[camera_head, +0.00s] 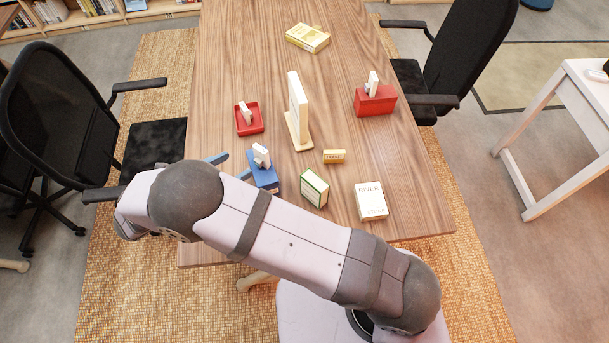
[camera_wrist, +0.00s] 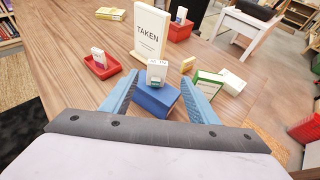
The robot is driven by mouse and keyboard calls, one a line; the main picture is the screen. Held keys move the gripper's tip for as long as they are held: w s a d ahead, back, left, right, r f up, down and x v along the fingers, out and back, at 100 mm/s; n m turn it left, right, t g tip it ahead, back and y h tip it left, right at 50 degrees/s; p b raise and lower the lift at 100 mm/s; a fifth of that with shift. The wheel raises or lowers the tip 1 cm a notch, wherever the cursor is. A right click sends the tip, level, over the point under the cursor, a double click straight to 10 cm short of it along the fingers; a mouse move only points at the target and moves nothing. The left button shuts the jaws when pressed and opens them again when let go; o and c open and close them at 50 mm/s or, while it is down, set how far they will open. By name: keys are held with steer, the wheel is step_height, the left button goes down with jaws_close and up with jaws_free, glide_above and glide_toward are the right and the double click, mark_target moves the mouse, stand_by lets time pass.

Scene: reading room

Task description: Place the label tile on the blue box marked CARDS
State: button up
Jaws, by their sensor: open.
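The blue box (camera_head: 265,183) stands on the wooden table, left of centre and partly hidden behind my arm. A small white upright piece (camera_head: 261,154) with grey on it stands on top of the box. In the wrist view the blue box (camera_wrist: 158,97) and the white piece (camera_wrist: 157,69) appear between my fingers. A small yellow tile-like block (camera_head: 334,156) with dark lettering lies on the table to the right; I cannot read it or tell whether it is the label tile. My gripper (camera_wrist: 158,80) is open, its blue fingers apart, with nothing visibly clamped.
A tall white TAKEN sign (camera_head: 298,106) stands behind the blue box. A red tray (camera_head: 250,129) and a red box (camera_head: 376,104) hold white pieces. A green-edged box (camera_head: 314,188) and a white box (camera_head: 370,201) stand at the right. A yellow book (camera_head: 307,38) lies at the back.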

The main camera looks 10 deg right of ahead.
steer(key=s+d+r+m+g+y, duration=0.1)
steer(key=s+d+r+m+g, duration=0.1)
steer(key=d+m+g, duration=1.05)
steer(key=s+d+r+m+t+y, duration=0.1)
steer(key=s+d+m+t+y, duration=0.2)
steer(key=s+d+m+y, duration=0.5)
steer(key=s+d+m, duration=0.3)
steer(key=d+m, duration=0.3)
steer(key=shift+s+d+r+y, duration=0.2)
steer(key=shift+s+r+y, duration=0.1)
steer(key=shift+r, duration=0.1)
